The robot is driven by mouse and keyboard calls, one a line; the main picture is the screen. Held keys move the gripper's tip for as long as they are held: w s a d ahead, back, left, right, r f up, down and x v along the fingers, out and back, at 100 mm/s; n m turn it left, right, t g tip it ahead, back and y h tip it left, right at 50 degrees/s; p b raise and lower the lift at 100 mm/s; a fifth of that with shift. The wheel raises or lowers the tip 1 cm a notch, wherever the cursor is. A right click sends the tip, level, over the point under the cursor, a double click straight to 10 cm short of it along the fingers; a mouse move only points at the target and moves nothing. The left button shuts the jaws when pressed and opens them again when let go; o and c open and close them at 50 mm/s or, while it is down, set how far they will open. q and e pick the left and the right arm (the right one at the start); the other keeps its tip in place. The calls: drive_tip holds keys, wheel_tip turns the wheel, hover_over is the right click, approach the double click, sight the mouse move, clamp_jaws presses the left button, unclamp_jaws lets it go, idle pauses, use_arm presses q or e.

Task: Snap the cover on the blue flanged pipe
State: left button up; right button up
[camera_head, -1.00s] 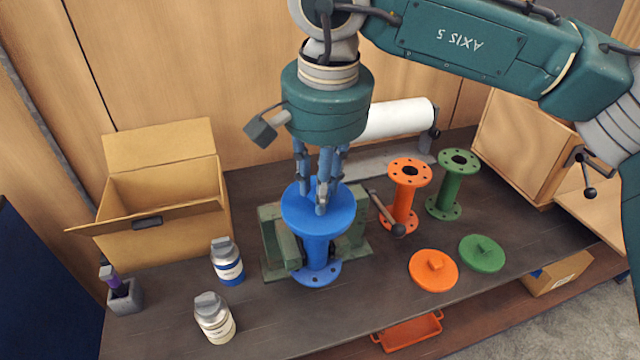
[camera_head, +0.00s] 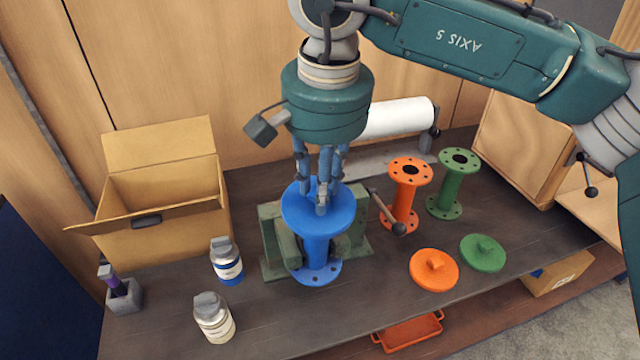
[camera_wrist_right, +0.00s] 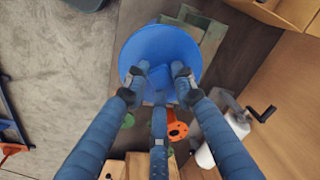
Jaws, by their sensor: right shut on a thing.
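The blue flanged pipe (camera_head: 318,262) stands upright in the green vise (camera_head: 272,232) on the bench. The blue cover (camera_head: 297,212) lies flat over its top flange. My right gripper (camera_head: 321,196) points straight down and is shut on the cover's raised knob. In the right wrist view the cover (camera_wrist_right: 142,52) hides the pipe below, and the fingers (camera_wrist_right: 157,85) close around the blue knob. The seam between cover and flange is too small to judge whether it is snapped. My left gripper does not show.
An orange pipe (camera_head: 402,207) and a green pipe (camera_head: 451,190) stand to the right, with an orange cover (camera_head: 434,278) and a green cover (camera_head: 483,262) in front. Two bottles (camera_head: 227,268) and an open cardboard box (camera_head: 160,235) are to the left. The vise handle (camera_head: 385,212) sticks out rightward.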

drive_tip(key=shift+f+b, duration=0.35)
idle(1.0)
idle(0.3)
drive_tip(key=o, duration=1.2)
drive_tip(key=shift+o, duration=0.2)
drive_tip(key=o, duration=0.4)
drive_tip(key=shift+s+d+r+p, duration=0.1)
drive_tip(key=shift+s+r+p, duration=0.1)
drive_tip(key=shift+r+p, duration=0.95)
drive_tip(key=shift+s+r+p, duration=0.15)
drive_tip(key=shift+r+p, duration=0.5)
drive_tip(key=shift+r, duration=0.95)
